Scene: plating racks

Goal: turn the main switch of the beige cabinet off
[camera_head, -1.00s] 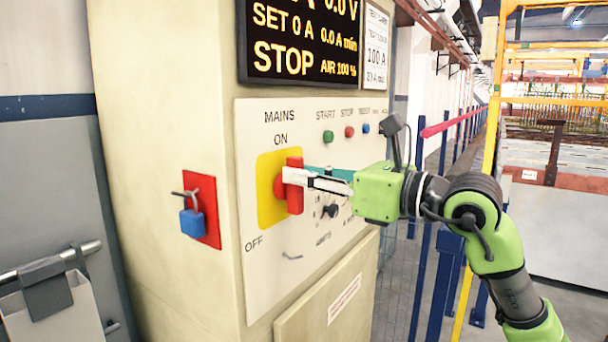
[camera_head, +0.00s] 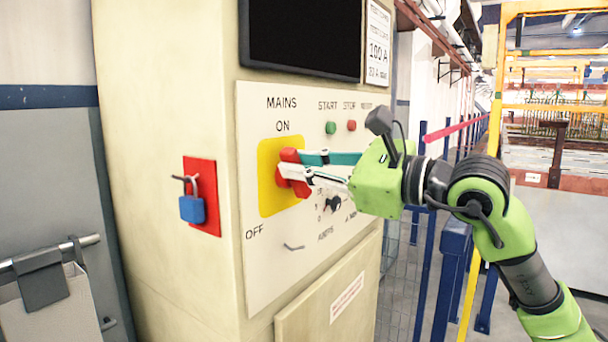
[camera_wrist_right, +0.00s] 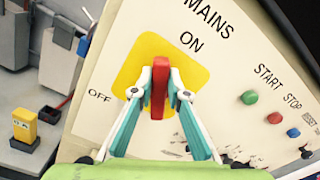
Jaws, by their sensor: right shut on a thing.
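The beige cabinet (camera_head: 165,120) has a white panel with a yellow plate (camera_head: 267,203) marked MAINS, ON above and OFF at lower left. The main switch's red handle (camera_head: 299,188) sits on this plate, tilted so its top leans left, between ON and OFF. My right gripper (camera_head: 286,169) is shut on the handle, one finger on each side. In the right wrist view the red handle (camera_wrist_right: 159,92) stands between the two fingertips (camera_wrist_right: 160,94), with the yellow plate behind. My left gripper is not in view.
A blue padlock (camera_head: 192,209) hangs on a red plate left of the panel. The display (camera_head: 305,38) above is dark. Green and red buttons (camera_head: 330,127) and a black knob (camera_head: 333,204) lie close to my right gripper. Blue posts stand to the right.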

